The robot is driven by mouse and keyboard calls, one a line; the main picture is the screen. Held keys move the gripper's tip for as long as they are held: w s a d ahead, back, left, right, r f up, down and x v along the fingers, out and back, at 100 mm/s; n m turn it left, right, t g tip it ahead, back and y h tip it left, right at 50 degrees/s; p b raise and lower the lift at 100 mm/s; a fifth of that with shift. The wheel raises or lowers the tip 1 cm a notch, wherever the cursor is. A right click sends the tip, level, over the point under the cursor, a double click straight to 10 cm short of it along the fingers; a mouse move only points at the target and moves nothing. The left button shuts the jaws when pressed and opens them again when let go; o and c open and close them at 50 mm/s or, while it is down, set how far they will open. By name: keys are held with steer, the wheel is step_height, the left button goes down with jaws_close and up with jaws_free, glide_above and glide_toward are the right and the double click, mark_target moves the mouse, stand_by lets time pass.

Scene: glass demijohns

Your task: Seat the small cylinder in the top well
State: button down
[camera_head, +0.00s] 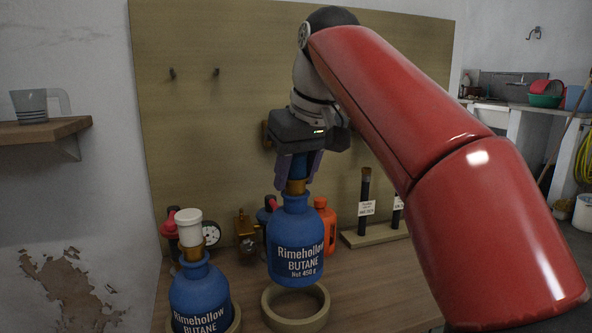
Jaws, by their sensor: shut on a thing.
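A small blue cylinder (295,236) labelled Rimehollow Butane hangs upright from my gripper (298,178). The gripper's fingers are shut on its brass-coloured neck. The cylinder's base is just above the back part of a round tan ring-shaped well (296,318) on the bench. From this view I cannot tell whether the base is clear of the ring or over its centre. A second blue Butane cylinder (200,296) with a white cap stands upright at the lower left, in another tan ring (236,322) that is partly hidden.
Behind stand a gauge (211,233), a brass fitting (246,230) and an orange bottle (325,222). A rack (375,235) with dark labelled rods is to the right. A wooden backboard (230,110) closes the rear. The bench is bare right of the ring (365,290).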

mark_target(297, 199)
steer(key=shift+f+b, duration=1.8)
steer(key=shift+f, duration=0.55)
steer(key=shift+p, duration=0.65)
steer(key=shift+f+b, duration=1.55)
steer(key=shift+f, duration=0.5)
steer(key=c, duration=0.8)
jaws_free()
steer(key=shift+c, duration=0.2)
steer(key=shift+o, duration=0.2)
steer(key=shift+f, duration=0.1)
steer(key=p+v, duration=0.2)
steer(key=v, duration=0.6)
steer(key=shift+p, duration=0.3)
